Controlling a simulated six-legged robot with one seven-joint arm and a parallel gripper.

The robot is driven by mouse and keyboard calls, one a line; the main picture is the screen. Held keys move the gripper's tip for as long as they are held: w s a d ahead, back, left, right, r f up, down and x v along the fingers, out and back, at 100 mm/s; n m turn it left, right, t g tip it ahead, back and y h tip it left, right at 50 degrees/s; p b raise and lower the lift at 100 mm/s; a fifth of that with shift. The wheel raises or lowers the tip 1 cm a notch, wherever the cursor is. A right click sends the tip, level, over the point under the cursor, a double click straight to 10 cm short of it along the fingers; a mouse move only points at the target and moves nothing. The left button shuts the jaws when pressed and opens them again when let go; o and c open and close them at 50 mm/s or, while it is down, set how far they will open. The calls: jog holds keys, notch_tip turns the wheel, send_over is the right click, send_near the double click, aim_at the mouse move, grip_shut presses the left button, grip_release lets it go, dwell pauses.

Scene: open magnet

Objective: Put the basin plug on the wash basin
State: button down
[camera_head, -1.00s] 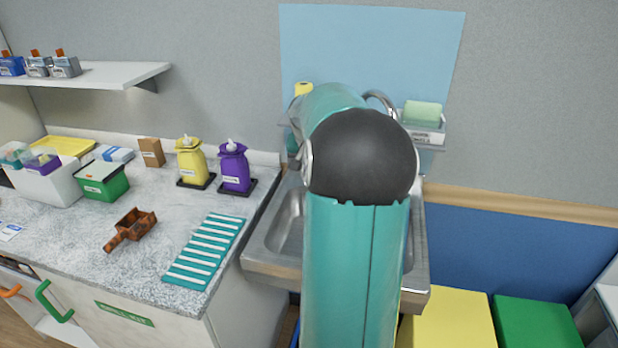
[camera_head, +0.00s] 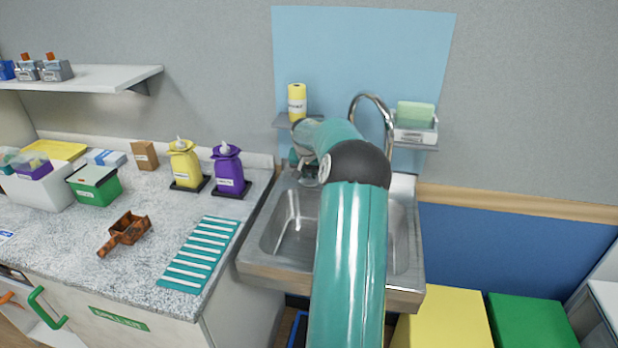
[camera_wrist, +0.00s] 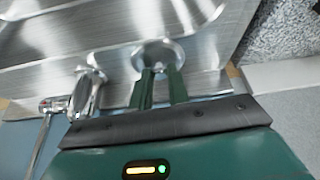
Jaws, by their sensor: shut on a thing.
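The steel wash basin (camera_head: 258,262) is set at the right end of the counter, and its bowl is partly hidden by my arm. In the wrist view its metal rim and bowl (camera_wrist: 120,20) fill the top. My gripper (camera_wrist: 160,76) has two green fingers shut on a shiny round metal piece, which I take for the basin plug (camera_wrist: 156,50). It is over the basin's back ledge, beside the tap. Whether the plug touches the ledge I cannot tell. In the head view the gripper end is small, near the basin's back left corner.
The curved tap (camera_head: 372,97) rises behind the basin and its base (camera_wrist: 88,88) shows close beside my gripper. Yellow and purple dispensers (camera_head: 228,170) stand on the counter to the left.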

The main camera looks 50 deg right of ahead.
jog(key=shift+f, duration=0.85)
jog(key=shift+f, duration=0.2)
jog(key=c, duration=1.3)
grip_release()
jog(key=shift+c, duration=0.2)
